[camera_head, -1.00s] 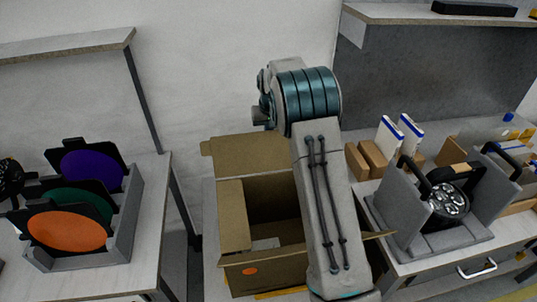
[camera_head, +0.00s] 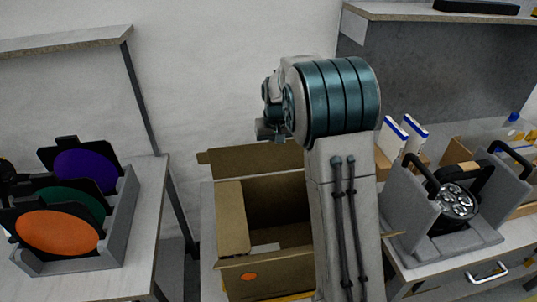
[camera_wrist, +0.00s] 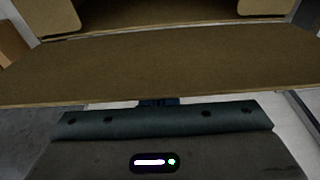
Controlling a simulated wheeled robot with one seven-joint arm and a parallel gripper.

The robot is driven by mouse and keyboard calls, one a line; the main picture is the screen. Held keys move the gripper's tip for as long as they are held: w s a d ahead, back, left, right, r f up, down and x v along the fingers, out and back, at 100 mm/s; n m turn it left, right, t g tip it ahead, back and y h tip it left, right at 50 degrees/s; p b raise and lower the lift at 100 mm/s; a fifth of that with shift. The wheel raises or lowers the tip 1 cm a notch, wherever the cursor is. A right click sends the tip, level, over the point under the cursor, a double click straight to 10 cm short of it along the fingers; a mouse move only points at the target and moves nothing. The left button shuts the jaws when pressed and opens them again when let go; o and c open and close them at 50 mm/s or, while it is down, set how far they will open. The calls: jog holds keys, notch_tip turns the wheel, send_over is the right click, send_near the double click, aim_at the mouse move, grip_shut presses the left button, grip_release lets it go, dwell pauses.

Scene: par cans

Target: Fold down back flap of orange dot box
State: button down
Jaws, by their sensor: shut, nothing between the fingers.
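The orange dot box (camera_head: 265,281) is an open brown carton with an orange dot on its front. Its back flap (camera_head: 232,161) stands up at the rear and leans outward, away from the opening. In the wrist view the flap (camera_wrist: 160,68) is a wide brown panel, with the box's interior beyond it. My gripper (camera_head: 272,133) is above and at the rear of the flap in the head view. In the wrist view the shut, empty fingers (camera_wrist: 158,102) are at the flap's outer edge, partly hidden by it. I cannot tell whether they touch.
On the left table, a grey rack (camera_head: 118,235) holds orange, green and purple discs. On the right bench, a par can (camera_head: 457,203) sits in a grey cradle (camera_head: 410,205). A wall is close behind the box. My arm hides the box's right side.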

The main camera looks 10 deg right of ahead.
jog(key=s+b, duration=0.3)
jog(key=s, duration=0.7)
jog(key=shift+s+b, duration=0.25)
jog(key=shift+b, duration=0.15)
dwell(0.4)
notch_tip(320, 180, down, 7)
jog(key=b, duration=0.5)
dwell(0.7)
jog(key=shift+r, duration=0.15)
notch_tip(320, 180, up, 12)
jog(key=p, duration=0.8)
jog(key=shift+p, duration=0.4)
jog(key=shift+s, duration=0.1)
